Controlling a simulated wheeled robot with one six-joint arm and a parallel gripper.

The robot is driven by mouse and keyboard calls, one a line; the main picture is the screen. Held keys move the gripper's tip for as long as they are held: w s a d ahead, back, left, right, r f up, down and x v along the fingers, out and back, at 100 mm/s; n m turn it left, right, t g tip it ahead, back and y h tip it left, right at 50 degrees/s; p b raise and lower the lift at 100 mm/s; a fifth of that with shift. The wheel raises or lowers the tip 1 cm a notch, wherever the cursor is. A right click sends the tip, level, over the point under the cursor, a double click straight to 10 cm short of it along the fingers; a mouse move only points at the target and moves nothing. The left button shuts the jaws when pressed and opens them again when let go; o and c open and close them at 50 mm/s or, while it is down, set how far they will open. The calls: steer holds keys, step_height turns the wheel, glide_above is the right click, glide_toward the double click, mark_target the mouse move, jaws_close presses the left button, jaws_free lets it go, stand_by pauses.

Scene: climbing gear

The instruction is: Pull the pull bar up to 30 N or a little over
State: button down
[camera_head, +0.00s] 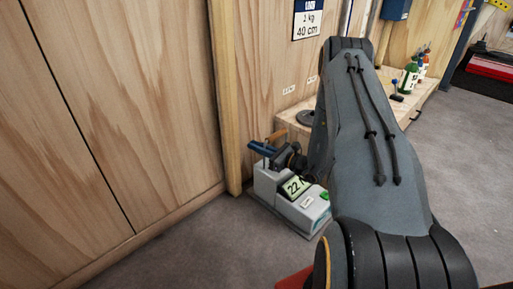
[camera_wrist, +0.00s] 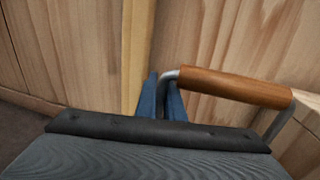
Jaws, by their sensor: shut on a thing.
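The pull bar (camera_wrist: 235,86) has a brown wooden grip on a bent metal frame. In the wrist view its left metal leg passes between the blue fingers of my gripper (camera_wrist: 162,97), which is shut on it. In the head view my gripper (camera_head: 262,148) is at the bar above a grey tester box (camera_head: 300,208) on the floor. The box's green display (camera_head: 297,186) reads 22 and part of a unit letter; my arm hides some of the box and of the bar.
A wooden wall (camera_head: 110,110) with a post (camera_head: 226,100) stands close behind and left of the box. Grey floor is free in front of the box.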

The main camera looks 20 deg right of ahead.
steer(key=shift+r+p, duration=0.7)
steer(key=shift+r, duration=0.5)
steer(key=shift+f, duration=0.1)
stand_by(0.6)
steer(key=shift+w+f+b, duration=0.1)
steer(key=shift+f+b, duration=1.6)
steer(key=shift+f, duration=1.4)
steer(key=c, duration=1.8)
jaws_free()
steer(key=p+v, duration=0.3)
steer(key=v, duration=0.4)
steer(key=shift+d, duration=0.1)
steer(key=shift+s+d, duration=0.1)
steer(key=shift+s, duration=0.3)
